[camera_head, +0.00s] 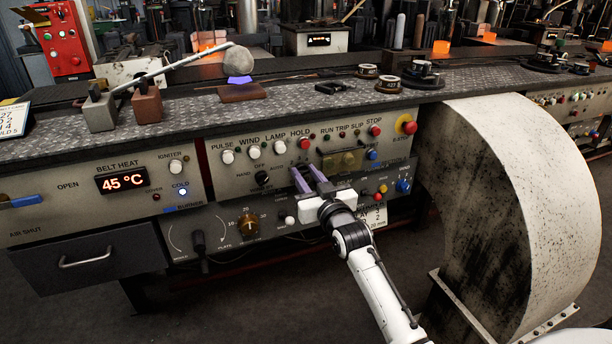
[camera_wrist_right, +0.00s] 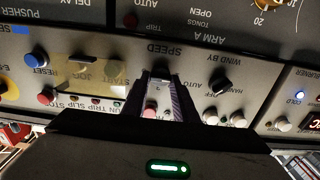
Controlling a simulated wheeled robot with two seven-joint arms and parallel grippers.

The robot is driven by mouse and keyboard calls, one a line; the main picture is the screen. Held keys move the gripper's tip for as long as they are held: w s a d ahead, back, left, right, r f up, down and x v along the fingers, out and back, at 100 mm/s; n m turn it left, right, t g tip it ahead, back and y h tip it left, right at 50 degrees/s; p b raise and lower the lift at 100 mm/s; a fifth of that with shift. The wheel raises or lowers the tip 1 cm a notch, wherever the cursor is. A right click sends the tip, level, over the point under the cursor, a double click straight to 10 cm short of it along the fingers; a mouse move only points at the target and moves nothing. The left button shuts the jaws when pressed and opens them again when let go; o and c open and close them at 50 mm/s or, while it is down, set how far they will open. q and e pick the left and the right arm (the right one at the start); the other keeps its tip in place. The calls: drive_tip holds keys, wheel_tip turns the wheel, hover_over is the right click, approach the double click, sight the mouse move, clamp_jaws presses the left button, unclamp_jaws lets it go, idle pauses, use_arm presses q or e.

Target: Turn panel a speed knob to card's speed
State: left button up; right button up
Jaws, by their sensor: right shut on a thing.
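My right gripper (camera_head: 313,179) reaches up to the upper control panel (camera_head: 228,183), below the HOLD button. In the right wrist view my right gripper (camera_wrist_right: 160,80) has its two purple fingers close together just under the upside-down SPEED label. They are shut on the speed knob (camera_wrist_right: 160,74), which is mostly hidden between them. Its pointer and setting cannot be read. A white card (camera_head: 12,118) with black numbers stands at the left edge of the head view, cut off; its speed line cannot be told. My left gripper is not in view.
A black selector knob (camera_head: 262,178) marked HAND and AUTO sits left of the gripper. An amber dial (camera_head: 249,223) is below. A yellow-tinted cover (camera_head: 342,160) and red stop button (camera_head: 375,131) are to the right. A large curved guard (camera_head: 530,190) stands right of my arm.

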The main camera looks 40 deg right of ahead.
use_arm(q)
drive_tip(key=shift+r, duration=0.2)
use_arm(e)
drive_tip(key=shift+r+m+p, duration=0.1)
drive_tip(key=shift+m+p, duration=0.8)
drive_tip(key=shift+p, duration=0.1)
drive_tip(key=shift+m+p, duration=0.65)
drive_tip(key=shift+m, duration=0.15)
drive_tip(key=shift+m+p, duration=0.7)
drive_tip(key=shift+m, duration=0.5)
drive_tip(key=shift+d+f+m+p, duration=0.15)
drive_tip(key=shift+m+p, duration=0.25)
drive_tip(key=shift+m, duration=0.7)
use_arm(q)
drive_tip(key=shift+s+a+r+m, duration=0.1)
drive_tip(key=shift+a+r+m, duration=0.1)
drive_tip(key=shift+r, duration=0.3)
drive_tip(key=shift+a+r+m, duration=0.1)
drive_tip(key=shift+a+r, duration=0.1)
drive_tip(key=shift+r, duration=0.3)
use_arm(e)
drive_tip(key=shift+m, duration=0.3)
drive_tip(key=shift+f, duration=0.1)
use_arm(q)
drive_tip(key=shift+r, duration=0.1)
use_arm(e)
drive_tip(key=o, duration=1.1)
